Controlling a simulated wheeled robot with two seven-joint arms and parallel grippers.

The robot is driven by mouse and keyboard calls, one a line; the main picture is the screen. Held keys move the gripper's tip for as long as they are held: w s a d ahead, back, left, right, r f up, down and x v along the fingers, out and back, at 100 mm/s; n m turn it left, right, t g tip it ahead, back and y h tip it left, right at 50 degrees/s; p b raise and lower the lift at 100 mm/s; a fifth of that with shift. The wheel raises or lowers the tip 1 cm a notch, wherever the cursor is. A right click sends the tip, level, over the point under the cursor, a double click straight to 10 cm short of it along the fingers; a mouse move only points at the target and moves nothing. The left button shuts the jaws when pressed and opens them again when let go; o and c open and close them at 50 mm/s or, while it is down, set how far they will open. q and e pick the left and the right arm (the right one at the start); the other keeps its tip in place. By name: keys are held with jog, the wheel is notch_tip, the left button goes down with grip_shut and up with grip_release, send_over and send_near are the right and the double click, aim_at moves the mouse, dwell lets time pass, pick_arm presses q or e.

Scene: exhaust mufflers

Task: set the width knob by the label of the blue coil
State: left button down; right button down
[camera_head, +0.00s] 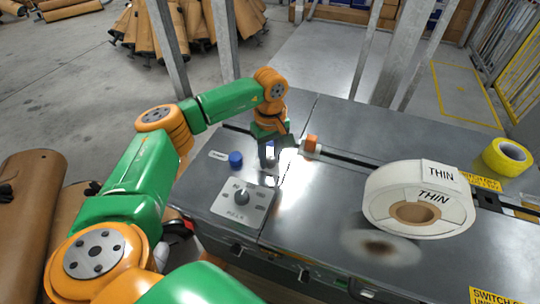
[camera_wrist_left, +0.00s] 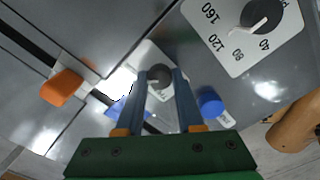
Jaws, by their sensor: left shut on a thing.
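My left gripper (camera_head: 269,166) points down at the bench. In the left wrist view its two fingers (camera_wrist_left: 160,78) are shut on a small dark round knob (camera_wrist_left: 160,73) on a pale plate. I cannot read that plate or the knob's setting. A larger plate numbered 40 to 160 carries another dark knob (camera_wrist_left: 262,14) with a white pointer; it also shows in the head view (camera_head: 241,198). A big coil (camera_head: 380,193) on the right is white, with "THIN" on its labels. I see no clearly blue coil. My right gripper is not in view.
A blue cap (camera_head: 236,159) stands left of my gripper; an orange block (camera_head: 311,142) sits right of it on a dark rail. A yellow roll (camera_head: 507,157) lies at the far right. Upright metal posts (camera_head: 400,50) stand behind the bench.

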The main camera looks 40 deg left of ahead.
aim_at(270, 159)
pick_arm(q)
jog(key=shift+m, duration=0.7)
jog(key=c, duration=0.5)
grip_release()
jog(key=shift+c, duration=0.2)
jog(key=shift+r, duration=3.55)
jog(key=shift+r, duration=0.1)
